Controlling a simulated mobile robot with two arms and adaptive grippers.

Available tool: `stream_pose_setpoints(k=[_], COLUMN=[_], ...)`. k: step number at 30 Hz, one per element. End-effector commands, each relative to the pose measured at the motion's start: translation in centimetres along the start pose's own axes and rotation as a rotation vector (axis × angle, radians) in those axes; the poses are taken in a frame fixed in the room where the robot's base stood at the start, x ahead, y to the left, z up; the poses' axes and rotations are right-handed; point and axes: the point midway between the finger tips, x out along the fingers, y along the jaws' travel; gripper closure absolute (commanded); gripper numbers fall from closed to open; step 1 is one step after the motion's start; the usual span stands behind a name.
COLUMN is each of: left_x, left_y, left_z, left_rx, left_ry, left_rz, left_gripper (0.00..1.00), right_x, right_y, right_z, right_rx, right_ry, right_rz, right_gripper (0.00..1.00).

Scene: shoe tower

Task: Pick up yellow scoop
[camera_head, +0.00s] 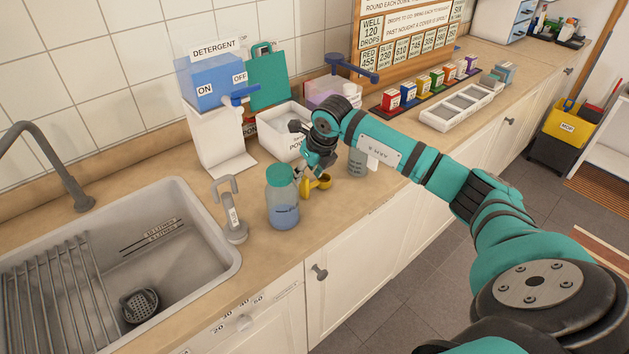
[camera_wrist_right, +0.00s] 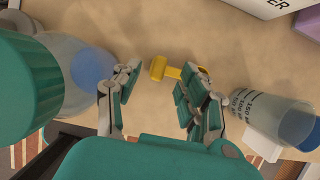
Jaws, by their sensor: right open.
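The yellow scoop (camera_head: 319,184) lies on the wooden counter, just right of a jar with a green lid. My right gripper (camera_head: 312,170) is low over the counter, close behind the scoop. In the wrist view the right gripper (camera_wrist_right: 162,88) is open, with its fingers spread and nothing between them. Whether a finger touches the scoop, I cannot tell. My left gripper is not in view.
The green-lidded jar (camera_head: 283,205) of blue liquid stands close left of the gripper, and a clear measuring cup (camera_head: 357,160) close right. A white powder bin (camera_head: 281,130) is behind. A detergent dispenser (camera_head: 215,120), grey hook-handled tool (camera_head: 232,215) and sink (camera_head: 190,210) are left.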

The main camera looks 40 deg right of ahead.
Motion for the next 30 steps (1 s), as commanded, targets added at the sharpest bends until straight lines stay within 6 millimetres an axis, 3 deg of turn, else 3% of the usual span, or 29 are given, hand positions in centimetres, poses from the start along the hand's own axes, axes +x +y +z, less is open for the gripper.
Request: stream_pose_setpoints(k=[2, 7, 15, 25, 30], left_x=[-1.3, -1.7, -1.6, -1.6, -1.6], left_y=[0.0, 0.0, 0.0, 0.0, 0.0], left_z=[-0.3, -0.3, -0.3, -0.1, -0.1], left_rx=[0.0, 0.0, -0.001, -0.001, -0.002], left_ry=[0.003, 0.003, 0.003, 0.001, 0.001], left_rz=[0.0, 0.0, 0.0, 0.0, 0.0], left_gripper=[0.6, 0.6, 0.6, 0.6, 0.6], right_x=[1.0, 3.2, 3.6, 3.6, 3.5], right_y=[0.3, 0.2, 0.2, 0.2, 0.2], right_z=[0.0, -0.1, -0.1, -0.1, -0.1], right_rx=[0.001, 0.001, -0.001, 0.0, 0.0], right_ry=[0.006, 0.003, 0.0, 0.0, 0.0], right_rz=[0.004, 0.002, 0.001, 0.001, 0.001], right_gripper=[0.58, 0.58, 0.58, 1.0, 1.0])
